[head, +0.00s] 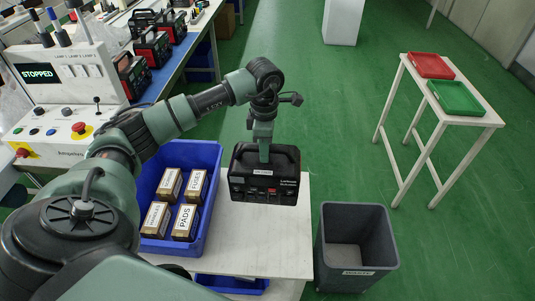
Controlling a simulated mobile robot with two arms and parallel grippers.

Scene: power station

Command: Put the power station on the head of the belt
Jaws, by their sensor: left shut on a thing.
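The power station (264,185) is a black box with a top handle, a front panel and a red detail. It is upright at the right end of the white table (262,240); I cannot tell whether its base touches the top. My left gripper (264,156) comes down from above and is shut on its handle. The fingertips are partly hidden by the handle. The belt (191,50) is the blue strip at the upper left, with several similar black and red units (153,47) along it. My right gripper is not in view.
A grey bin (355,245) stands right of the table. A control panel (62,85) reading STOPPED is at left. A white stand (449,118) holds red and green trays. Green floor is clear between.

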